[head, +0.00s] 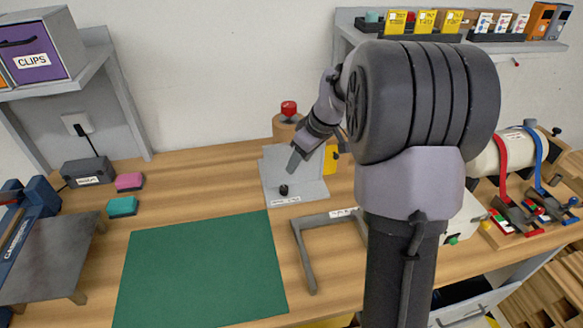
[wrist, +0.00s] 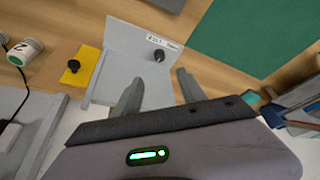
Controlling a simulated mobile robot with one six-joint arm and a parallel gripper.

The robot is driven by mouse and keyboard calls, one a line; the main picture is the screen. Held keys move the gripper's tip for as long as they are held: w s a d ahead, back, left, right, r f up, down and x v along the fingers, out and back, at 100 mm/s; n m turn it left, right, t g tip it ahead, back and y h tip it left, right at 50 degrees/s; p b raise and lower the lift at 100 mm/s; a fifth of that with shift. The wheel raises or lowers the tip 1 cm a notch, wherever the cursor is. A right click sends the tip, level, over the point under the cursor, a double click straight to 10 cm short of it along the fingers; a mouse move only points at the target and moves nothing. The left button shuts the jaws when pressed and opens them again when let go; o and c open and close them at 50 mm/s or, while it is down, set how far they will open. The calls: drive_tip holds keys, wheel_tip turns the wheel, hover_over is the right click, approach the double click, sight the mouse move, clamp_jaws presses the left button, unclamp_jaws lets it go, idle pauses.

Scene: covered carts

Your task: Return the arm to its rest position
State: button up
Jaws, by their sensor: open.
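My gripper (head: 294,163) is raised in the middle of the head view, above the grey plate on the bench. My dark arm fills the centre right of that view and hides part of the bench and wall. In the wrist view my gripper (wrist: 160,88) shows two grey fingers spread apart with nothing between them. The grey plate (wrist: 127,68) lies beyond the fingertips there, with a black knob (wrist: 159,56) and a white label. In the head view the same plate (head: 308,190) carries the small black knob (head: 284,189) near its front left.
A green mat (head: 200,270) lies flat at front left. A left shelf holds a purple CLIPS box (head: 35,45); a wall shelf (head: 347,22) holds small boxes. Red and blue straps (head: 503,160) cross a roll at right.

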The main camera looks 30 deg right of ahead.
drive_tip(key=v, duration=0.3)
idle(0.4)
drive_tip(key=s+a+r+m+t, duration=0.1)
drive_tip(key=s+a+r+m, duration=0.25)
drive_tip(key=s+a, duration=0.5)
drive_tip(key=s+a+r+m, duration=0.2)
drive_tip(key=s+a+r, duration=0.4)
drive_tip(key=a, duration=0.4)
drive_tip(key=s+a+f+m, duration=0.1)
drive_tip(key=s+a+f, duration=0.1)
drive_tip(key=s, duration=0.3)
drive_tip(key=s+a+f+m, duration=0.2)
drive_tip(key=s, duration=0.3)
drive_tip(key=shift+s+a+t, duration=0.2)
drive_tip(key=shift+s+t, duration=0.1)
drive_tip(key=shift+s, duration=0.05)
